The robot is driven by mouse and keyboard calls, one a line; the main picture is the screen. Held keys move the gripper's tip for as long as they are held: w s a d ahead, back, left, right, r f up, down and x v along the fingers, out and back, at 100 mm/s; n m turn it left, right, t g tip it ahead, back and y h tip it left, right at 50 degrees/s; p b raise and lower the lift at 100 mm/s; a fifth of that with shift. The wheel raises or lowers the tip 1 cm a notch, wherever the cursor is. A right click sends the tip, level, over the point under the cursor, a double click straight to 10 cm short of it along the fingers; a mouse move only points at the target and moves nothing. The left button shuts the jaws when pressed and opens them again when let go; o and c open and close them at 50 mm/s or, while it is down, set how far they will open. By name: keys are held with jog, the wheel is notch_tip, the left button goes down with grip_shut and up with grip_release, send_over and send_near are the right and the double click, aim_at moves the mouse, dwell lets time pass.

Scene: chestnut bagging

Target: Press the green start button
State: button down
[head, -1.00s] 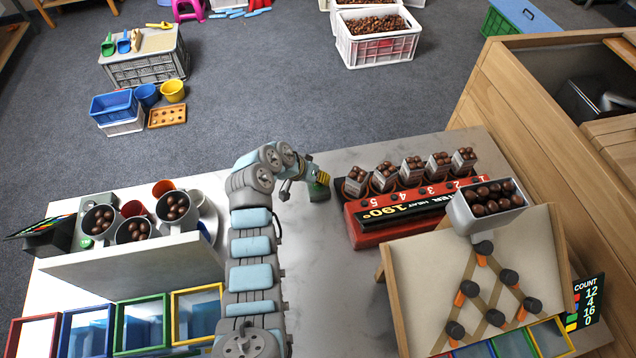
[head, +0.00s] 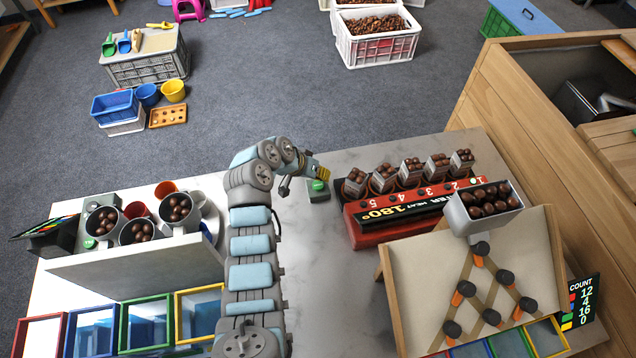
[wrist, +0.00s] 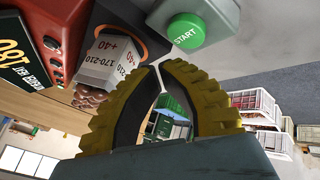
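The green start button (head: 318,185) sits on a small grey-green box (head: 319,195) on the counter, left of the red heater. In the wrist view the button (wrist: 185,30), marked START, shows near the top, its box (wrist: 213,22) around it. My gripper (head: 325,173) is just beyond the button in the head view and no longer covers it. In the wrist view its yellow ribbed fingers (wrist: 160,65) come together at the tips, with nothing held. The tips are close to the button but appear apart from it.
The red heater (head: 372,237) with several cups of chestnuts stands right of the button; its display reads 180°. A labelled cup (wrist: 108,60) is close to my left finger. A tilted peg board (head: 490,260) stands at the front right. Mugs (head: 135,228) stand left. Middle counter is clear.

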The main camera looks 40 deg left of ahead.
aim_at(322, 185)
jog(key=shift+r+p, duration=0.8)
jog(key=shift+r, duration=1)
